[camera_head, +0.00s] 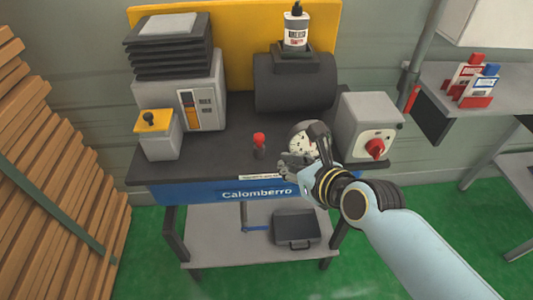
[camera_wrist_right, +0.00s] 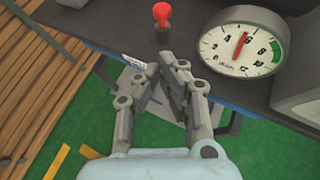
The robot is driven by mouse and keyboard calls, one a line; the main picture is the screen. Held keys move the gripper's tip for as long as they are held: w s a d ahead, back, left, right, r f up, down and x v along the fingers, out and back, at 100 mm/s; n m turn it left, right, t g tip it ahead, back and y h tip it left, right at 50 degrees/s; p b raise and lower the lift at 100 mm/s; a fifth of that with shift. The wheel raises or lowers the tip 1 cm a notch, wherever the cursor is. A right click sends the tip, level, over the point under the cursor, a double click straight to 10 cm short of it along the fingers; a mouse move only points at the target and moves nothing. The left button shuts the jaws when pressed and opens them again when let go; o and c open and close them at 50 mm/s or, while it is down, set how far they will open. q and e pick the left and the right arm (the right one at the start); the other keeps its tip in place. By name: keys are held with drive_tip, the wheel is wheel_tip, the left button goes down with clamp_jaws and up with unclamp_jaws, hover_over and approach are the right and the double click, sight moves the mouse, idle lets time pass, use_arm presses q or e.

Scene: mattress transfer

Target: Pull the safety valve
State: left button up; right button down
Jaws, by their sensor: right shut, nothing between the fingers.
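The likely safety valve is a small red knob on a dark stem (camera_head: 259,140), standing upright on the dark table top near its front edge. The red knob also shows at the top of the right wrist view (camera_wrist_right: 162,13). My right gripper (camera_head: 287,162) is shut and empty, just right of the knob and nearer the front edge, apart from it. In the right wrist view its fingertips (camera_wrist_right: 158,68) are together below the knob with a gap between. A round pressure gauge (camera_wrist_right: 240,48) stands to the right; in the head view my gripper partly covers it (camera_head: 303,140). My left gripper is out of view.
Stacked wooden planks (camera_head: 50,170) stand left. A side shelf (camera_head: 470,95) is right.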

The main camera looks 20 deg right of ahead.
sight(260, 153)
drive_tip(key=b+x, duration=0.1)
drive_tip(key=x, duration=0.7)
drive_tip(key=shift+b+x, duration=0.35)
drive_tip(key=shift+x, duration=0.55)
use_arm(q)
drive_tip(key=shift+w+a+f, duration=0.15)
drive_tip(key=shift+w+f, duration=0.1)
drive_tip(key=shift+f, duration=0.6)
